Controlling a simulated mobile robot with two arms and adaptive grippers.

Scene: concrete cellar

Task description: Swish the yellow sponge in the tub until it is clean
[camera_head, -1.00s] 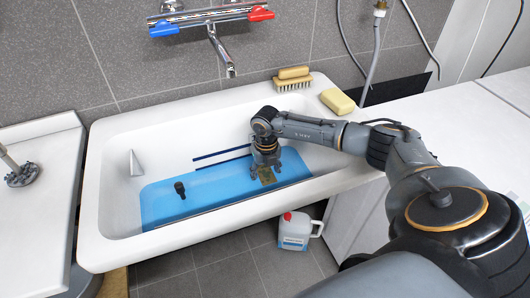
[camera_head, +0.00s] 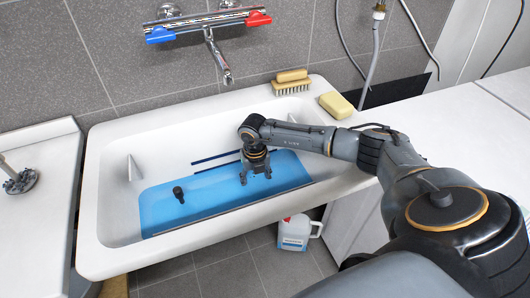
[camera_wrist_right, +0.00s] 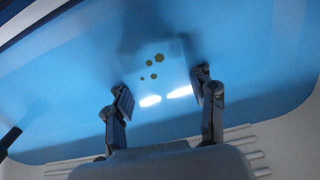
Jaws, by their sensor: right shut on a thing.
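The tub (camera_head: 107,205) is a white basin holding blue water (camera_head: 215,200). My right gripper (camera_head: 257,178) points down into the water right of the tub's middle. In the right wrist view its two fingers (camera_wrist_right: 162,98) stand apart and are shut on the sponge. The sponge's body is hard to make out under the water; several brown-olive spots (camera_wrist_right: 153,68) show between and beyond the fingertips, on a faint bluish patch. In the head view the sponge is hidden by the water and gripper. My left gripper is not in view.
A yellow block (camera_head: 336,105) and a wooden brush (camera_head: 291,82) lie on the tub's back right rim. A dark plug-like piece (camera_head: 178,192) stands in the water to the left. A tap (camera_head: 218,55) hangs over the back. A white jug (camera_head: 295,232) stands on the floor.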

